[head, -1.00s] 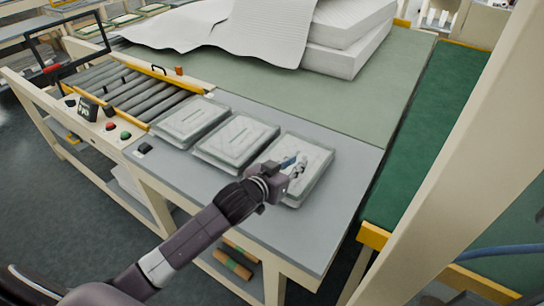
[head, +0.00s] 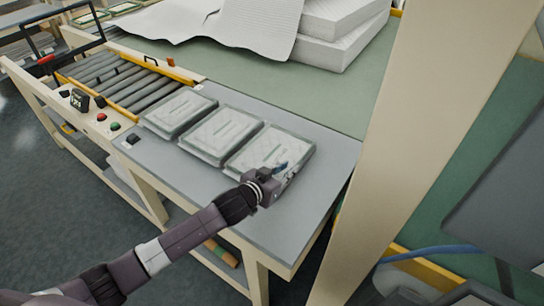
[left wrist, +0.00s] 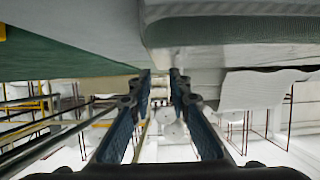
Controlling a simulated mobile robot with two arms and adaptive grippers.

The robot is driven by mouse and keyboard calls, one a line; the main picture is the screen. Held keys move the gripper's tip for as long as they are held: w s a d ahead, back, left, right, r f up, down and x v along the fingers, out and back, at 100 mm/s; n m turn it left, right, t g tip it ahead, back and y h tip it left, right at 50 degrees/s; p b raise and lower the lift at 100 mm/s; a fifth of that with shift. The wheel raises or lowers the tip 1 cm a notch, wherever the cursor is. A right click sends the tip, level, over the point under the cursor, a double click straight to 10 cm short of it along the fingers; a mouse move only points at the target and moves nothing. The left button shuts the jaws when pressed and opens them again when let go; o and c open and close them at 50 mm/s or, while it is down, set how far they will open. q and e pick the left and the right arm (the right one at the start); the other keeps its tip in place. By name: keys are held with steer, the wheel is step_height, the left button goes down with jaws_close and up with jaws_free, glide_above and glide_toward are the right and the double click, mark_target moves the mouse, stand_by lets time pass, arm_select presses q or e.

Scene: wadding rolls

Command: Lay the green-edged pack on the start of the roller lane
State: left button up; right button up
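Three flat packs lie in a row on the grey table: a left one (head: 178,112), a middle one (head: 221,133) and a right one (head: 275,148). All have pale tops and dull grey-green edges, so I cannot tell one apart by colour. My left gripper (head: 285,176) is at the near right corner of the right pack, partly covering it. In the left wrist view its blue-padded fingers (left wrist: 162,80) stand apart with nothing between them. A pack with a greenish edge (left wrist: 230,30) shows beside them. The roller lane (head: 128,85) begins left of the packs. My right gripper is not in view.
A yellow-edged rail borders the rollers, with a control box (head: 80,99) and buttons in front. White sheets and slabs (head: 335,40) lie on the green surface behind. A beige post (head: 395,130) stands to the right. The grey table (head: 275,215) is clear in front of the packs.

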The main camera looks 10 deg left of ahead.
arm_select(q)
steer(key=shift+f+p+x, duration=0.15)
steer(key=shift+p+x, duration=0.1)
steer(key=shift+x, duration=0.8)
steer(key=shift+f+p+x, duration=0.15)
steer(key=shift+p+x, duration=0.05)
steer(key=shift+x, duration=0.8)
steer(key=shift+s+d, duration=0.1)
steer(key=shift+s, duration=0.05)
steer(key=shift+c, duration=0.5)
jaws_close()
